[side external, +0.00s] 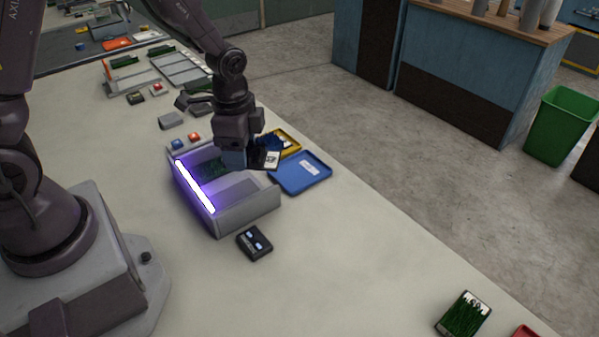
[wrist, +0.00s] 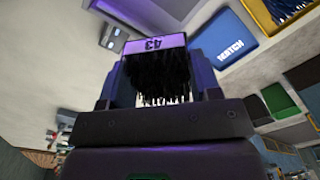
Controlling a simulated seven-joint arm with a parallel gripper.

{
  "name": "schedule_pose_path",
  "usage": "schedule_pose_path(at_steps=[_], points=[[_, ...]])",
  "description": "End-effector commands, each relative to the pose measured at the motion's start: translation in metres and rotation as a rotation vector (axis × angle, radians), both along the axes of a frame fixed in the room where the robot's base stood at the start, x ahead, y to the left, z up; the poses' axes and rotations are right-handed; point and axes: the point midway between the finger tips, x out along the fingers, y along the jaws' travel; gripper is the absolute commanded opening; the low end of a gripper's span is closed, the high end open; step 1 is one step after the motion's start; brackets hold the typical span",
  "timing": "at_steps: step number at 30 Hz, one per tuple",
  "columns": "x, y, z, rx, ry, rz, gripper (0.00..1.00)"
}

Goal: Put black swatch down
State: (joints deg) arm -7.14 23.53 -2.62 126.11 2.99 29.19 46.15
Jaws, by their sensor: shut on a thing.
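My gripper (side external: 250,160) is shut on the black swatch (side external: 270,160) and holds it above the far right end of the lit box. The swatch has dark fibres and a pale label marked 43, which shows in the wrist view (wrist: 155,45) between the fingers of my gripper (wrist: 155,85). The blue tray (side external: 318,180) lies just right of the swatch and looks empty apart from a label. In the wrist view the blue tray (wrist: 225,55) reads MATCH.
The box (side external: 245,215) has a glowing purple-white tube and a green swatch (side external: 214,168) inside. A yellow tray (side external: 294,145) with a dark swatch stands behind the blue tray. A black two-button device (side external: 254,243) lies in front.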

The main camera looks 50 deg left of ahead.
Motion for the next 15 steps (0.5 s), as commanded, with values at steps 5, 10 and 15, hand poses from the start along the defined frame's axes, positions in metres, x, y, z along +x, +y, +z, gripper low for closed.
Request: schedule_pose_path(at_steps=[5, 10, 15], points=[[-0.0062, 0.0077, 0.0008, -0.011, 0.010, 0.402, 0.32], [-0.0085, 0.0067, 0.0001, -0.015, 0.017, 0.648, 0.32], [-0.0055, 0.0068, -0.0014, -0.016, 0.017, 0.756, 0.32]])
